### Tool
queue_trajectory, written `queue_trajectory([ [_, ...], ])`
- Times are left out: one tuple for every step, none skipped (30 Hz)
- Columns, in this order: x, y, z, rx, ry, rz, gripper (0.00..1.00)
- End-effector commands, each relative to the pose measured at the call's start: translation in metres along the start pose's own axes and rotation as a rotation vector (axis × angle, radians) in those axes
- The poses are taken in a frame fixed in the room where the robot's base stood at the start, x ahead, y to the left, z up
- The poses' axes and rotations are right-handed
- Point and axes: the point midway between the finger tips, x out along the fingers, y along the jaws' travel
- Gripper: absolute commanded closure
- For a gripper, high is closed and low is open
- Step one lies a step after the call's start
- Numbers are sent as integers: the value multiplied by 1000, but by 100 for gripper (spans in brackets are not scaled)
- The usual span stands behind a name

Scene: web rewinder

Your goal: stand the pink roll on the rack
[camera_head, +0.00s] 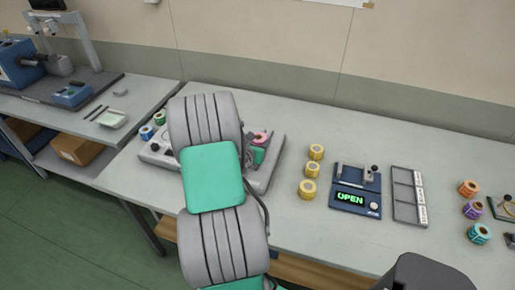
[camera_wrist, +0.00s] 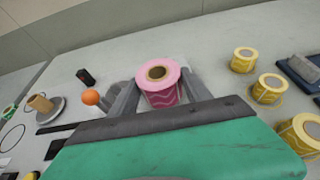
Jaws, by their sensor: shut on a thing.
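The pink roll (camera_wrist: 166,97) is between the two grey fingers of my gripper (camera_wrist: 158,88) in the wrist view. My gripper is shut on it, and its core hole faces the camera. In the head view, a small part of the pink roll (camera_head: 261,135) shows right of my arm, above the grey rewinder base (camera_head: 266,175). My arm hides much of that machine. A grey rack (camera_head: 394,205) with several compartments and white labels lies on the table right of the blue device. Its compartments look empty.
Several yellow rolls (camera_head: 307,189) stand between the rewinder and the blue device (camera_head: 356,190) reading OPEN. Orange (camera_head: 468,187), purple and teal rolls stand at the far right. An orange knob (camera_wrist: 90,97) and a brown core (camera_wrist: 40,103) on a disc lie left of my gripper.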

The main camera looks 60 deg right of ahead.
Motion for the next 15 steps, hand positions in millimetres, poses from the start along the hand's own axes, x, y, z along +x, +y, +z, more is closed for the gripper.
queue_trajectory([
  [6,0,-8,-3,5,-2,87],
  [7,0,-13,-4,6,-2,87],
  [10,0,-20,-4,6,-1,87],
  [12,0,-24,-2,5,-1,87],
  [13,0,-27,-3,4,-1,87],
  [14,0,-29,-2,2,-1,87],
  [14,0,-30,-1,1,-1,87],
  [14,0,-30,-1,0,-1,87],
  [14,0,-30,0,0,-1,87],
  [14,0,-30,0,0,-1,87],
  [14,0,-30,0,0,-1,87],
  [14,0,-30,0,0,-1,87],
  [14,0,-30,0,0,-1,87],
  [15,0,-31,0,1,-1,87],
  [15,0,-32,0,1,-1,87],
])
